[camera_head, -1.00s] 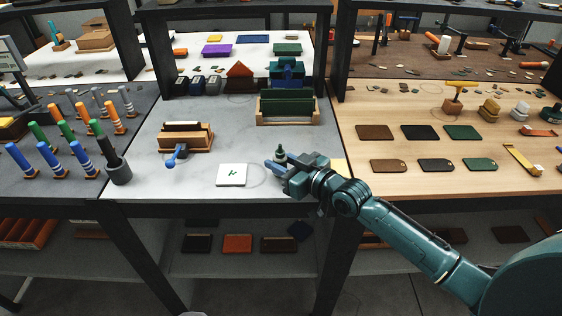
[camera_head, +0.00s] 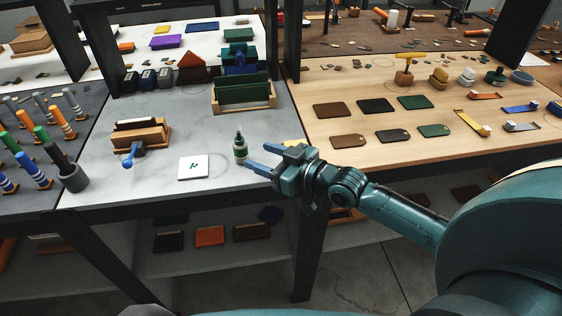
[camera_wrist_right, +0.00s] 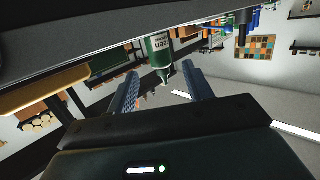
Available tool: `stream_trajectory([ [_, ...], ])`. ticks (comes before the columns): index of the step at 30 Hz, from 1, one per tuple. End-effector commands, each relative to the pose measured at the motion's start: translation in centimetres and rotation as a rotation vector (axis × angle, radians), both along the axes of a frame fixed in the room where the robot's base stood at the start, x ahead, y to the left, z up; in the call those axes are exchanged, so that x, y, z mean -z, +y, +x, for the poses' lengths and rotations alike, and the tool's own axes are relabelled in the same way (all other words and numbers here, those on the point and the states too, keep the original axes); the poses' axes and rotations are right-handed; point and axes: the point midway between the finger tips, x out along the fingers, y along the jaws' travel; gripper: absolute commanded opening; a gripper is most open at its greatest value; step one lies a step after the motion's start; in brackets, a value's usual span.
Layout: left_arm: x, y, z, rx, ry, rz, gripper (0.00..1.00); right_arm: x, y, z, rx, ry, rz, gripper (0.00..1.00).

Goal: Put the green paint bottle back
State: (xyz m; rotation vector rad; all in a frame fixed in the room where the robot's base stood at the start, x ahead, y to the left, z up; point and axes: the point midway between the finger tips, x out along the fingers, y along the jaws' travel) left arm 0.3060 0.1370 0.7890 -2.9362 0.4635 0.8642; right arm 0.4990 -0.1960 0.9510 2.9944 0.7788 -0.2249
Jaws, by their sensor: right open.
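The green paint bottle (camera_head: 240,150), white and green with a dark nozzle, stands upright on the grey tabletop, right of a white card with a green mark (camera_head: 193,167). A faint round outline (camera_head: 219,160) lies between them. My right gripper (camera_head: 257,156) is open and empty, just right of the bottle, its blue fingers pointing toward it. In the right wrist view the bottle (camera_wrist_right: 160,52) appears upside down, beyond and between the open fingertips (camera_wrist_right: 160,71). Whether a finger touches it, I cannot tell. My left gripper is not in view.
A wooden holder with a blue-handled tool (camera_head: 138,135) stands left of the card. A green block in a wooden tray (camera_head: 243,93) stands behind the bottle. A yellow piece (camera_head: 292,143) lies behind my right gripper.

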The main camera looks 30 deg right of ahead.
Motion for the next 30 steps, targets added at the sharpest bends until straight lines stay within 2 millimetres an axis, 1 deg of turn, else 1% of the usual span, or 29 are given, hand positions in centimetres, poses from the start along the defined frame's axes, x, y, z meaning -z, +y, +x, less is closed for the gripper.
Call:
stream_trajectory([
  [1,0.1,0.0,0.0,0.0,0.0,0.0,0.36,0.0,-0.6,-1.0,0.0,0.003,-0.003,0.51],
  [3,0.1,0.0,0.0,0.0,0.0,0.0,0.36,-0.2,-1.1,-2.1,-0.002,0.001,-0.004,0.51],
  [9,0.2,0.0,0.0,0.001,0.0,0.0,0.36,-0.6,-2.2,-3.9,0.0,0.0,-0.001,0.51],
  [15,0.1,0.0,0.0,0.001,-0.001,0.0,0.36,-0.8,-2.4,-4.3,0.0,-0.001,0.0,0.51],
  [30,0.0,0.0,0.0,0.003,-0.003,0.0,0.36,-0.8,-2.4,-4.3,0.0,-0.001,0.0,0.51],
])
